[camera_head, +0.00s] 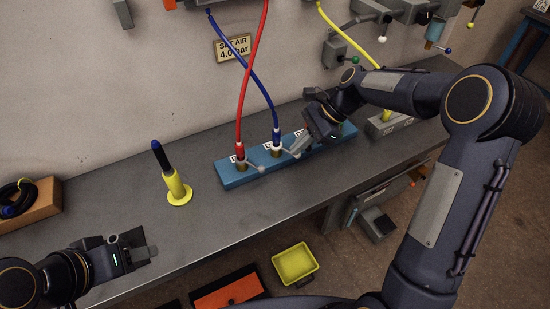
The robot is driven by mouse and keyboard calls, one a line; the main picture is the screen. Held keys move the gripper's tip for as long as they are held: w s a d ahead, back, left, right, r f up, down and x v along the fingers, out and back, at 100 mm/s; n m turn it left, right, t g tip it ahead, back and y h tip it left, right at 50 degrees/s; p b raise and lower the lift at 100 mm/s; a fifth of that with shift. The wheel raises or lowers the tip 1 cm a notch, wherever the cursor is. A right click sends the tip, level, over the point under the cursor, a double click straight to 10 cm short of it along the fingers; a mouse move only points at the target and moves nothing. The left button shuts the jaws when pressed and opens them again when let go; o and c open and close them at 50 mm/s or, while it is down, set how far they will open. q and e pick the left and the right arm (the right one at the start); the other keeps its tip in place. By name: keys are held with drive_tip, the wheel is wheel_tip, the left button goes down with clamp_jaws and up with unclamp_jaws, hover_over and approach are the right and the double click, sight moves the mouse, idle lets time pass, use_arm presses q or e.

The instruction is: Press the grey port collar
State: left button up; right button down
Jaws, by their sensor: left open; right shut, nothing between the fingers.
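A blue port block (233,180) lies on the grey bench. The red hose (241,125) goes into its left port and the dark blue hose (270,105) into the port beside it. Pale grey collar pieces show at the base of the red hose (254,166) and of the blue hose (276,148); I cannot tell which is the grey port collar. My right gripper (297,150) is shut and empty, pointing down at the block just right of the blue hose, and hides part of the block. Whether it touches a collar is unclear. My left gripper (148,252) is open and empty over the bench's front left.
A yellow stand with a dark-topped tool (175,188) stands left of the block. A wooden box (30,205) with a coiled hose is at far left. A yellow hose (350,38) runs to a grey block (390,127) at right. A yellow tray (295,262) is below the bench.

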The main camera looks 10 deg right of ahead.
sight(249, 163)
use_arm(q)
drive_tip(key=shift+r+p, duration=0.65)
drive_tip(key=shift+r, duration=0.1)
use_arm(e)
drive_tip(key=a+f, duration=0.4)
drive_tip(key=a, duration=0.2)
drive_tip(key=shift+s+a, duration=0.25)
drive_tip(key=shift+s, duration=0.15)
use_arm(q)
drive_tip(key=shift+w+d, duration=0.1)
use_arm(e)
drive_tip(key=shift+a, duration=0.15)
